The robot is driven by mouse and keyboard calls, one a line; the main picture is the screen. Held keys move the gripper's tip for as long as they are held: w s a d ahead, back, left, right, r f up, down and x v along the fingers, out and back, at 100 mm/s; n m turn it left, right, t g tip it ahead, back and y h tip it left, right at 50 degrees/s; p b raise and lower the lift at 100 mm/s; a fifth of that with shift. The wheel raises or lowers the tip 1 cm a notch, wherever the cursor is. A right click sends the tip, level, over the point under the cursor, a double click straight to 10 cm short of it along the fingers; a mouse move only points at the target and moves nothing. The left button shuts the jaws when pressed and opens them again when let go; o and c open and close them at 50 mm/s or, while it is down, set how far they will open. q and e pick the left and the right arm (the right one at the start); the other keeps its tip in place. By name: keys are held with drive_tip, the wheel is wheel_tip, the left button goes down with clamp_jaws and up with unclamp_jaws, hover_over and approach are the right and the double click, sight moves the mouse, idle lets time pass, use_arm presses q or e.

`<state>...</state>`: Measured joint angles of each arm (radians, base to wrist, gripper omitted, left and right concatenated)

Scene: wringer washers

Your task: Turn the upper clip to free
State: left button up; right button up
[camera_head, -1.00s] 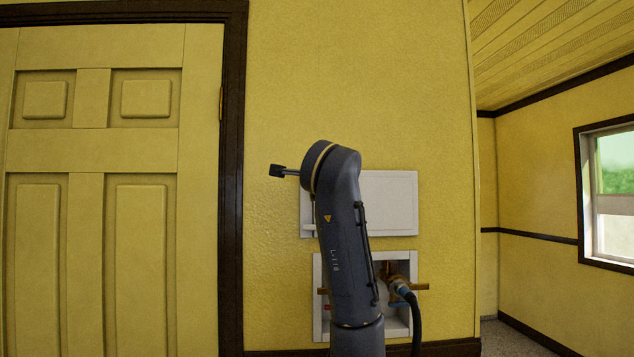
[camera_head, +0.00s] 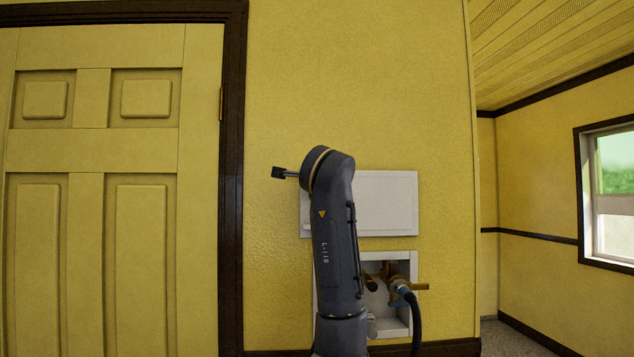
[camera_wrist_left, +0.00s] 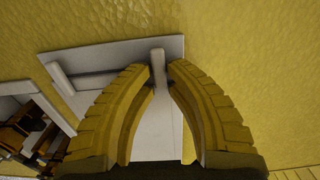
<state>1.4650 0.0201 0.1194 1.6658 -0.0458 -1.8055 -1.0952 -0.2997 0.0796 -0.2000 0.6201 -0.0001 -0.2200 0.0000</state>
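A white panel (camera_head: 385,203) is on the yellow wall in the head view, partly hidden by my left arm. In the left wrist view, the panel (camera_wrist_left: 110,58) fills the middle, seen rotated. A slim white clip (camera_wrist_left: 158,62), which I take as the upper one, stands between the yellow fingertips of my left gripper (camera_wrist_left: 160,68). The fingertips are close on both sides of it; I cannot tell whether they touch it. Another white bar (camera_wrist_left: 61,82), likely the lower clip, lies at the panel's left edge. The head view hides the left gripper behind the arm. The right gripper is not in view.
Below the panel, a white recessed box (camera_head: 401,328) holds brass valves (camera_head: 421,286) and a black hose (camera_head: 416,325). The box also shows at the left of the wrist view. A yellow door (camera_head: 93,130) with a dark frame is at left, a window (camera_head: 613,195) at right.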

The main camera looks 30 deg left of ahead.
use_arm(q)
clamp_jaws()
drive_tip(key=shift+n, duration=0.3)
drive_tip(key=shift+s+a+r+n, duration=0.25)
drive_tip(key=shift+a+r+n, duration=0.15)
drive_tip(key=shift+n, duration=2.45)
drive_tip(key=shift+s+a+r+n, duration=0.3)
drive_tip(key=shift+r+n, duration=0.15)
drive_tip(key=shift+n, duration=2.45)
drive_tip(key=shift+s+a+r+n, duration=0.25)
drive_tip(key=shift+a+r+n, duration=0.15)
drive_tip(key=shift+n, duration=2.45)
drive_tip(key=shift+o, duration=1.5)
unclamp_jaws()
